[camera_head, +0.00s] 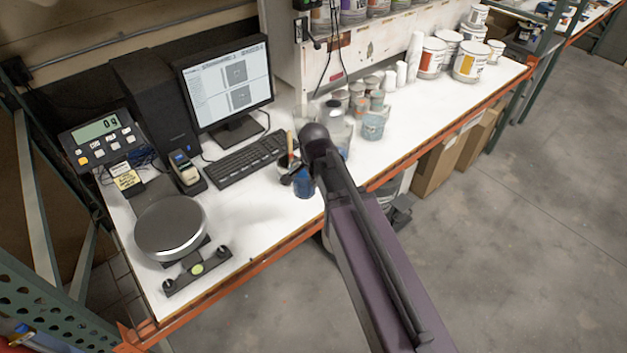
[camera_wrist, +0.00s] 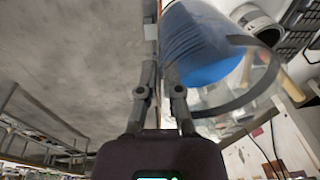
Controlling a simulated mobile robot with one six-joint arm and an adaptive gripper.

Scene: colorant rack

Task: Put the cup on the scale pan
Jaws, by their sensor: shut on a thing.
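The blue cup (camera_head: 304,185) shows in the head view just beyond the end of my arm, over the front part of the bench. In the wrist view the blue cup (camera_wrist: 203,48) is large, at the top, beside my fingertips. My gripper (camera_wrist: 160,70) is shut on the cup at its edge; the exact contact is hard to make out. In the head view my arm hides the fingers. The round scale pan (camera_head: 168,226) is at the left of the bench, bare. The scale display (camera_head: 99,129) reads 0 g.
A black bar with a round green-yellow level (camera_head: 197,269) lies in front of the pan. A keyboard (camera_head: 250,158), a monitor (camera_head: 228,85) and a small handheld device (camera_head: 185,168) stand behind. An orange rail edges the bench.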

